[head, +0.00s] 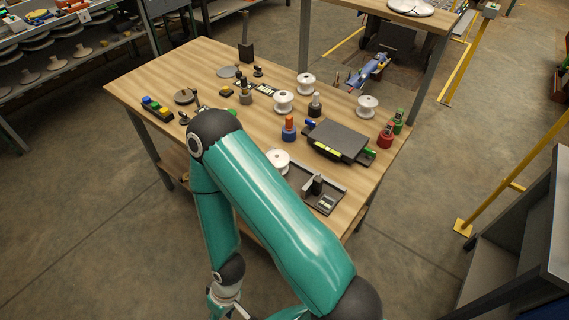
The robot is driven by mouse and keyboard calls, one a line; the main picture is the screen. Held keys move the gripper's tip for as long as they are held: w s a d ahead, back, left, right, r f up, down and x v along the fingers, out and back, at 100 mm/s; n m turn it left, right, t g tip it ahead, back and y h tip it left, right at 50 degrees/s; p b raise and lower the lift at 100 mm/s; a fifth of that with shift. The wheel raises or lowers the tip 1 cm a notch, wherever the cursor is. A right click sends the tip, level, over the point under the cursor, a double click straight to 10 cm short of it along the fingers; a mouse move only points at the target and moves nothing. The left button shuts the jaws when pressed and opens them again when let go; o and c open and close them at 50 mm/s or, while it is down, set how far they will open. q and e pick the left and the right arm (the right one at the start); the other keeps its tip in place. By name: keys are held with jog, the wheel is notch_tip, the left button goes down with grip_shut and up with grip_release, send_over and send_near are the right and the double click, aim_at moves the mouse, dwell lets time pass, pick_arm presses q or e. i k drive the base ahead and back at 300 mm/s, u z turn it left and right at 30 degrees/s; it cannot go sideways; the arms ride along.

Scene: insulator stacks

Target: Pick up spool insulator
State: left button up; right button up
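Several white spool insulators stand on the wooden workbench (130,87): one near the middle (283,101), one behind it (305,83), one at the right (367,105), and one at the front (277,160), close to my teal arm and beside a dark tray. The arm rises from the lower right, bends over the bench's front left and drops to the bottom edge. I take it as my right arm. Its gripper end (226,298) is low in front of the bench, away from the spools and cut off by the frame, so its fingers are unclear. My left gripper is not seen.
A dark flat case (338,140) lies at the bench's right, with red (385,136) and green pieces nearby. A blue and orange piece (289,128) stands mid-bench. A coloured button box (157,108) sits at the left.

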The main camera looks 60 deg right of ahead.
aim_at(280, 159)
jog(key=u, duration=1.95)
jog(key=i, duration=0.1)
jog(key=z, duration=3.15)
jog(key=i, duration=0.2)
jog(key=z, duration=1.7)
jog(key=k, duration=1.05)
jog(key=u, duration=0.65)
jog(key=i, duration=0.9)
jog(key=z, duration=0.05)
